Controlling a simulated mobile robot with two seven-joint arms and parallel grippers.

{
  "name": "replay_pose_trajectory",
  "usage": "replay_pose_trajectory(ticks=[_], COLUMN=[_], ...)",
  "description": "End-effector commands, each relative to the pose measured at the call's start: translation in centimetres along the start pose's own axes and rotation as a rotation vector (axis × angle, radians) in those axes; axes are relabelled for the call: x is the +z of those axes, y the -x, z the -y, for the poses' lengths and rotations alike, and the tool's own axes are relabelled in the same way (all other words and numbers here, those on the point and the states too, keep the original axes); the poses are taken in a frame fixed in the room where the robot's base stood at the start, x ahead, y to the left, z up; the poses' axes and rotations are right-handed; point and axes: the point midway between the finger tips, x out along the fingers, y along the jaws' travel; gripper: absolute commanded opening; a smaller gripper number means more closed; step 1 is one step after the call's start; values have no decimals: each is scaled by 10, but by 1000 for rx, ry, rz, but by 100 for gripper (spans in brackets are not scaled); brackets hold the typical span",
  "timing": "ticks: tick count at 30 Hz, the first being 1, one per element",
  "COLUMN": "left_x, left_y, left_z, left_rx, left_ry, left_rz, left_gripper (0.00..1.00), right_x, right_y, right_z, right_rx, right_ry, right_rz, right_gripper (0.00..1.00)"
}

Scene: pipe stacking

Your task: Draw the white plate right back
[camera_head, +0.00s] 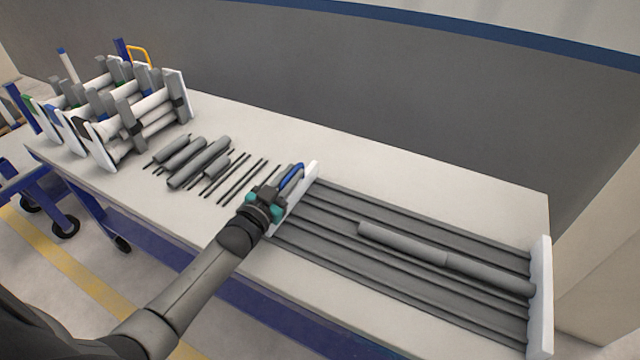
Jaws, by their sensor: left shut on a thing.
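A white plate (308,182) stands upright across the left end of a dark grooved rack (400,235) on the table. My left gripper (282,190), with teal and blue parts, is shut on this plate; its fingers hide the contact and part of the plate. A second white plate (541,295) stands upright at the rack's right end. A long grey pipe (430,255), apparently in two joined sections, lies along the rack, its right end close to the right plate. My right gripper is out of view.
Short thick grey pipes (200,163) and several thin dark rods (232,182) lie on the table (400,170) left of my gripper. A stand with white pipes and grey uprights (125,110) is at the far left. The table behind the rack is clear.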

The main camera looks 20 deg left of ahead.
Motion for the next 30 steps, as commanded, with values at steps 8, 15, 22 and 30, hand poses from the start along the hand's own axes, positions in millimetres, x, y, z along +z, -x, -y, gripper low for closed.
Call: replay_pose_trajectory(ticks=[8,15,22,30], left_x=[6,6,6,7], left_y=[-1,-1,-1,-1], left_z=[40,48,50,48], left_rx=[-1,-2,-5,-4], left_ry=[-5,-3,-6,-3], left_rz=[-6,-7,-6,-4], left_gripper=[0,0,0,47], right_x=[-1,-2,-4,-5], right_y=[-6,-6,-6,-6], right_z=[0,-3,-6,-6], right_rx=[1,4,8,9], right_ry=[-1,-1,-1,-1], right_rz=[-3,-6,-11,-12], right_gripper=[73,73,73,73])
